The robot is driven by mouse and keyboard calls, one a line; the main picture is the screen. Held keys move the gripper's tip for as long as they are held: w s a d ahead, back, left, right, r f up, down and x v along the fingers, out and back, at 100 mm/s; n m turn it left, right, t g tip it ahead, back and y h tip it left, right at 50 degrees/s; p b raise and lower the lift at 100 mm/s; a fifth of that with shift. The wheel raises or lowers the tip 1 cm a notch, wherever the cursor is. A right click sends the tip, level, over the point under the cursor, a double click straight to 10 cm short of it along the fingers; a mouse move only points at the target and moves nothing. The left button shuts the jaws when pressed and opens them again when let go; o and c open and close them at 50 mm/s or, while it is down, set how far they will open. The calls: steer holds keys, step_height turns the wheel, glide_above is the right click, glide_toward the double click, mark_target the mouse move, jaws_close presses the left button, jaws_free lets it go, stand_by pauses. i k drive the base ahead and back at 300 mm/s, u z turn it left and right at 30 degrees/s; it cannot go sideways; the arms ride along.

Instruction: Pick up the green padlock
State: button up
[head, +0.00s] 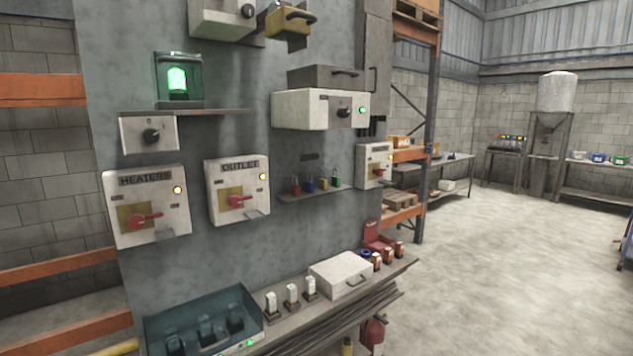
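The green padlock (337,181) stands at the right end of a small grey shelf (300,195) on the grey wall panel, in the head view. A yellow padlock (324,184), a blue padlock (310,186) and a red padlock (296,188) stand in a row to its left. They are small in the view, with their shackles upward. Nothing covers the green padlock. My gripper is not in view.
The outlet switch box (238,188) juts out left of the shelf, a smaller switch box (375,165) right of it. A white box (315,110) overhangs above. Below, a ledge holds a white case (340,275). Open floor (500,270) lies right.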

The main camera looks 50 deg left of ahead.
mark_target(335, 181)
steer(key=u, duration=1.2)
steer(key=k, duration=0.6)
steer(key=z, duration=0.65)
steer(key=i, duration=1.2)
steer(key=u, duration=0.55)
steer(key=i, duration=1.2)
steer(key=u, duration=0.7)
